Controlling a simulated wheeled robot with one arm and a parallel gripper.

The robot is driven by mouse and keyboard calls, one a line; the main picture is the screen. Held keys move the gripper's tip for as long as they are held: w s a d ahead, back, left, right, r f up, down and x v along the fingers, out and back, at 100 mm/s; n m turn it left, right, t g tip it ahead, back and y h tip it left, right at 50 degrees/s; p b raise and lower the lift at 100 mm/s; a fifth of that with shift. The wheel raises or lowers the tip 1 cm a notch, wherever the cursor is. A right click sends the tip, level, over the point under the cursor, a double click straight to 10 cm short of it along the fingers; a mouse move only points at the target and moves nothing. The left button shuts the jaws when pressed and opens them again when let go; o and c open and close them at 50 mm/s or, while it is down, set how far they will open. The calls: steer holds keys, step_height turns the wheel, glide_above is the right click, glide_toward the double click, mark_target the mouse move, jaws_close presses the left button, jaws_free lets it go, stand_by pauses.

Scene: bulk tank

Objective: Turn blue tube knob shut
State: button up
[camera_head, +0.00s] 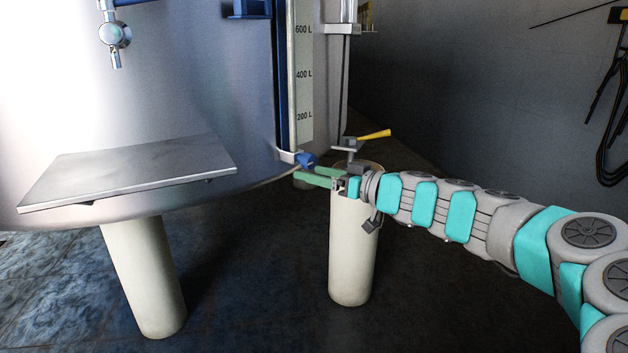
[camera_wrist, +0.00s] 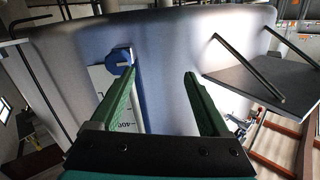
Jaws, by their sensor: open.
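The blue tube knob (camera_head: 306,160) sits at the lower end of the blue level tube (camera_head: 283,75) on the tank's side. In the wrist view the knob (camera_wrist: 122,62) is at the upper left, by the tip of the left finger. My gripper (camera_head: 312,177) has green fingers and is open and empty. In the head view its fingertips are just below and close to the knob. In the wrist view the gripper (camera_wrist: 158,82) has a wide gap with only tank wall behind it. I cannot tell whether a finger touches the knob.
A valve with a yellow handle (camera_head: 374,134) stands just above and behind my gripper. A metal shelf (camera_head: 130,172) juts from the tank at the left. Pale tank legs (camera_head: 352,250) stand below. A white scale strip (camera_head: 304,70) runs beside the tube.

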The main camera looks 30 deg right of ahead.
mark_target(312, 163)
steer(key=d+f+m+t+h, duration=0.1)
steer(key=d+h, duration=0.1)
steer(key=d, duration=0.4)
steer(key=shift+x, duration=3.95)
steer(key=shift+r, duration=0.1)
jaws_close()
